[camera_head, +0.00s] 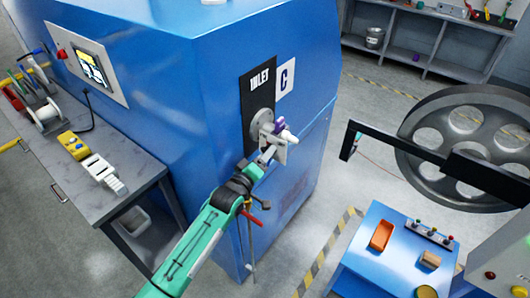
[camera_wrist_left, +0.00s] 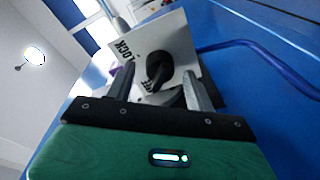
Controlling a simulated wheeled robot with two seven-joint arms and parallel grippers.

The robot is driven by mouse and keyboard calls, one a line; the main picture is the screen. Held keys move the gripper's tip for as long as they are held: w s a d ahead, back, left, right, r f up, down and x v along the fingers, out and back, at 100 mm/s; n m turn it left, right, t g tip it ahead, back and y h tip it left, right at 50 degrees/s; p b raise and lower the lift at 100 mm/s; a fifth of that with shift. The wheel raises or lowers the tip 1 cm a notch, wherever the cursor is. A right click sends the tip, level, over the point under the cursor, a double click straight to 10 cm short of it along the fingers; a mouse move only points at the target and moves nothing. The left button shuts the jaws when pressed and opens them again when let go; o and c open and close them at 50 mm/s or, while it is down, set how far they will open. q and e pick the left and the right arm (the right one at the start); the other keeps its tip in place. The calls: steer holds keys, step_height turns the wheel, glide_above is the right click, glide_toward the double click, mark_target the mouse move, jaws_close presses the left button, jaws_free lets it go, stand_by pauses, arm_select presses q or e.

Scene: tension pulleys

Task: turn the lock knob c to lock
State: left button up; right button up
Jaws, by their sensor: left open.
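The lock knob c (camera_wrist_left: 157,70) is black and sits on a white plate (camera_wrist_left: 180,45) with the word LOCK along its left side. More lettering near the knob is partly hidden. My left gripper (camera_wrist_left: 157,84) is open, with one grey finger on each side of the knob's lower part; I cannot tell whether they touch it. In the head view my left gripper (camera_head: 267,157) is at the white fitting below the INLET panel (camera_head: 260,84) and the C sign (camera_head: 285,79). The knob itself is hard to make out there. My right gripper is not in view.
The blue machine (camera_head: 160,60) fills the left and middle. A grey bench (camera_head: 130,168) with tools stands at its left.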

arm_select(q)
steer(key=shift+w+d, duration=0.2)
steer(key=shift+w, duration=0.2)
steer(key=c, duration=1)
